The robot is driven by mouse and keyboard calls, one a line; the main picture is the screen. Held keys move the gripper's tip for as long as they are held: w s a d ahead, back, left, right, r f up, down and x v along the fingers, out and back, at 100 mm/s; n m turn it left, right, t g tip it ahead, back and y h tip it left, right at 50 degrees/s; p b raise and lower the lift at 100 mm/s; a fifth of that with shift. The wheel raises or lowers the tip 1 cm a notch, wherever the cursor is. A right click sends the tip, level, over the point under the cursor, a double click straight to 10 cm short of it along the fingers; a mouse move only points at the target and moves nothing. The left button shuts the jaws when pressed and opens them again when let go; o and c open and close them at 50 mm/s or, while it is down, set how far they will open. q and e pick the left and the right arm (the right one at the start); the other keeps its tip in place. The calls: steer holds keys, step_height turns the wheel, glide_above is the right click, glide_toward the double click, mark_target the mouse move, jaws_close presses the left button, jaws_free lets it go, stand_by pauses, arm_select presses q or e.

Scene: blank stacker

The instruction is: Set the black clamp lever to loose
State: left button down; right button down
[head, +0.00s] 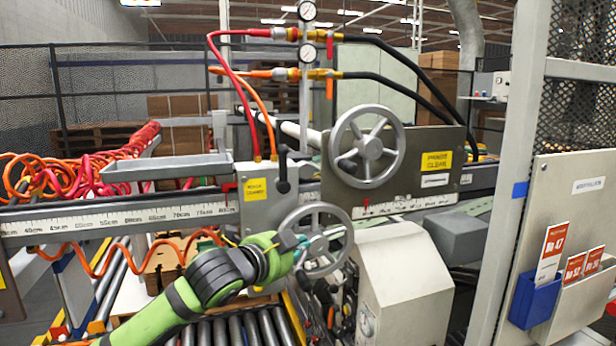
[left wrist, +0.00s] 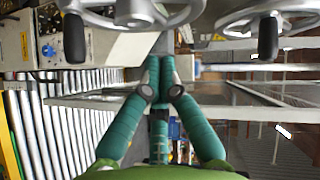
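The black clamp lever (head: 283,168) hangs downward on the grey carriage in the head view, beside the yellow label (head: 256,190). Its round knob is at the lower end. My left gripper (head: 303,247), with teal fingers, is below and slightly right of the lever, in front of the lower handwheel (head: 342,240). The lever is clear of the gripper in the picture. In the left wrist view the left gripper's fingertips (left wrist: 156,66) are together, with nothing visible between them. I cannot pick out the lever for sure in that view. My right gripper is not in view.
An upper handwheel (head: 366,146) stands right of the lever. Red and orange hoses (head: 240,90) run down close to the lever's left. A ruled rail (head: 140,215) crosses the front, above rollers (head: 235,328). A grey post (head: 510,180) stands at right.

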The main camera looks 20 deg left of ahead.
mark_target(282, 168)
arm_select(q)
step_height(282, 168, up, 15)
steer(key=s+a+m+t, duration=0.1)
steer(key=a+m+t, duration=0.1)
steer(key=m, duration=0.1)
steer(key=shift+s+a+h, duration=0.15)
steer(key=shift+a+h, duration=0.15)
steer(key=shift+h, duration=0.1)
steer(key=shift+f, duration=0.1)
steer(key=p+x, duration=0.6)
steer(key=x, duration=0.4)
steer(key=shift+s+a+p, duration=0.3)
steer(key=shift+a+p, duration=0.2)
steer(key=shift+a, duration=0.4)
steer(key=shift+s+a+p, duration=0.35)
steer(key=shift+a+p, duration=0.15)
steer(key=shift+a, duration=0.35)
